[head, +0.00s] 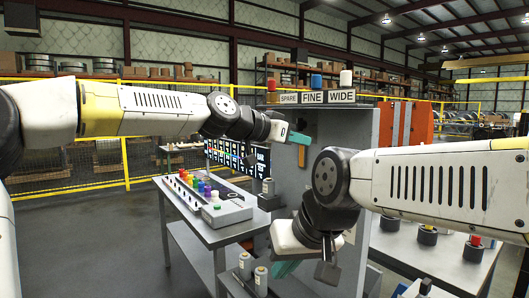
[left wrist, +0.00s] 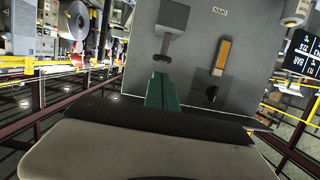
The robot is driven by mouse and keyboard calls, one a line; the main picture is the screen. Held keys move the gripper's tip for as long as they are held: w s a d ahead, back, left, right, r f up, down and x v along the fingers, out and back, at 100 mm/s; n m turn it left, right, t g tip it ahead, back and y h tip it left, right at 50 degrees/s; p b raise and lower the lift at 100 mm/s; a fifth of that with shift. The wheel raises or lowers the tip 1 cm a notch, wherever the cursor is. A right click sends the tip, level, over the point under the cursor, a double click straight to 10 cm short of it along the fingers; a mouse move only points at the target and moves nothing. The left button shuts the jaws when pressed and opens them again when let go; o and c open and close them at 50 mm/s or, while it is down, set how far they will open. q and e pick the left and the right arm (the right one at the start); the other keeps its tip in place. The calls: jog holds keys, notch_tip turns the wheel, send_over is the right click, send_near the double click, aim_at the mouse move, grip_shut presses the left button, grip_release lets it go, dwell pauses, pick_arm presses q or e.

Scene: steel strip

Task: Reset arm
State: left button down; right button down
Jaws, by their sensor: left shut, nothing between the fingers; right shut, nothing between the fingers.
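My left gripper (head: 297,137) is raised in front of the upper part of a grey cabinet (head: 365,130). Its teal fingers are shut and hold nothing; they also show in the left wrist view (left wrist: 163,92), pointing toward a grey panel (left wrist: 145,45). My right gripper (head: 286,268) is lower, near the cabinet's lower part, with its teal fingers shut and empty. The right wrist and forearm hide part of the cabinet front. I cannot tell whether either gripper touches the cabinet.
A table at left holds a control box (head: 235,213) with several coloured knobs. A dark screen (head: 232,157) stands behind it. Labelled SPARE, FINE and WIDE spots (head: 312,98) top the cabinet. A right-hand table (head: 420,258) holds dark cylindrical parts. Yellow railing (head: 60,184) runs behind.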

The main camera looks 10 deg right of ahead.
pick_arm(q)
jog(key=s+a+f+n+y, duration=0.2)
jog(key=s+a+f+y, duration=0.2)
jog(key=a+f+y, duration=0.55)
jog(key=s+a+f+n, duration=0.3)
jog(key=s+a, duration=0.2)
jog(key=a, duration=0.5)
jog(key=s+a+f+n+y, duration=0.1)
jog(key=s+a+f+n, duration=0.3)
jog(key=a, duration=0.6)
jog(key=s+a+f+n+y, duration=0.1)
jog(key=s+a+f+n, duration=0.2)
jog(key=s+a, duration=0.5)
jog(key=shift+a+f+n, duration=0.4)
jog(key=shift+a+f, duration=0.35)
jog(key=shift+a, duration=0.2)
